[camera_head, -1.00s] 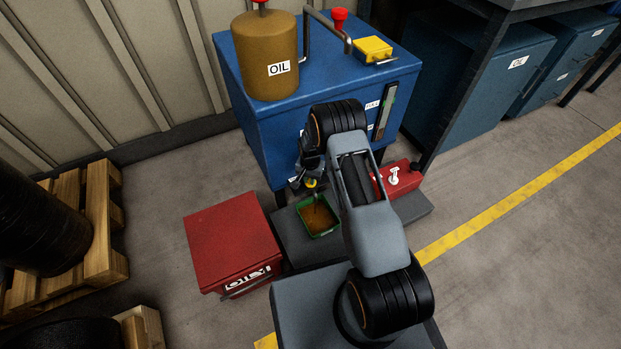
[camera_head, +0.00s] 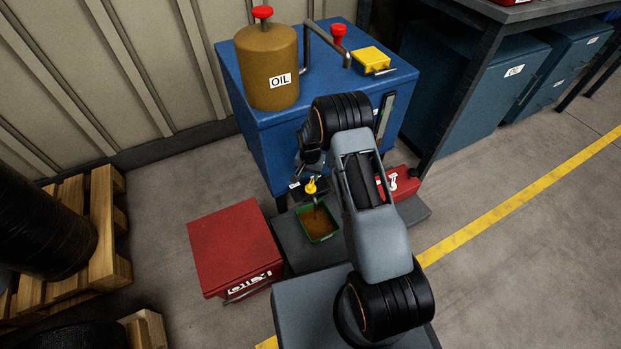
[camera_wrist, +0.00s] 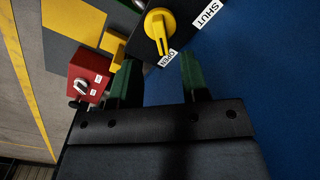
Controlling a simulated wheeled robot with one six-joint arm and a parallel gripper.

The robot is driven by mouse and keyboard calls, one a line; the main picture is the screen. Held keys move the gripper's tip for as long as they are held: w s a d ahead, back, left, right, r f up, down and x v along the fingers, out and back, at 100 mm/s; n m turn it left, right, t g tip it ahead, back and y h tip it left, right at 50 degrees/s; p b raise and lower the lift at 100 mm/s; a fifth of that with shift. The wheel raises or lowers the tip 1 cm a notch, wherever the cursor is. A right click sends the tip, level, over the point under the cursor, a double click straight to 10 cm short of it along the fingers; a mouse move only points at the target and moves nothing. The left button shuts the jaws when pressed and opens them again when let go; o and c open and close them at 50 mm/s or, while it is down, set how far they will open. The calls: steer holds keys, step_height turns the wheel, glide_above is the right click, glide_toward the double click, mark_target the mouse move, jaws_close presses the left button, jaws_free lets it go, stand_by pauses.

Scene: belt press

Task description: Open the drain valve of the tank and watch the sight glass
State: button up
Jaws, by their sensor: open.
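The blue tank (camera_head: 255,140) stands against the wall. Its yellow drain valve handle (camera_head: 311,186) is low on the front, above a green tray (camera_head: 318,238) holding brown liquid. A thin brown stream appears to fall into the tray. In the wrist view the handle (camera_wrist: 159,28) points at the OPEN label (camera_wrist: 168,57), away from the SHUT label (camera_wrist: 207,13). My gripper (camera_wrist: 161,78) is open and empty, its dark green fingers apart from the handle. The sight glass (camera_head: 386,113) is on the tank's right front, partly behind my arm; its level is unclear.
A red box (camera_head: 232,245) sits left of the tray. A red unit with a white knob (camera_head: 396,181) is at right, behind my arm. A brown OIL can (camera_head: 267,65) and a yellow block (camera_head: 372,57) stand on the tank. Wooden pallets (camera_head: 104,220) are at left.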

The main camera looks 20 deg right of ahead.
step_height(320, 180, up, 6)
steer(key=p, duration=0.1)
steer(key=shift+r+p, duration=0.2)
steer(key=shift+p, duration=0.15)
stand_by(0.4)
steer(key=s+r+n+t+p, duration=0.15)
steer(key=s+r+p, duration=0.5)
steer(key=r, duration=0.95)
steer(key=s+r+n+p, duration=0.25)
steer(key=r+p, duration=0.65)
steer(key=r, duration=0.6)
steer(key=s+r+n+t+p, duration=0.1)
steer(key=s+r+p, duration=0.5)
steer(key=r, duration=1)
steer(key=s+r+n+t+p, duration=0.1)
steer(key=s+r+n+p, duration=0.1)
steer(key=s+r+p, duration=0.8)
steer(key=v, duration=0.2)
steer(key=shift+a+r, duration=0.3)
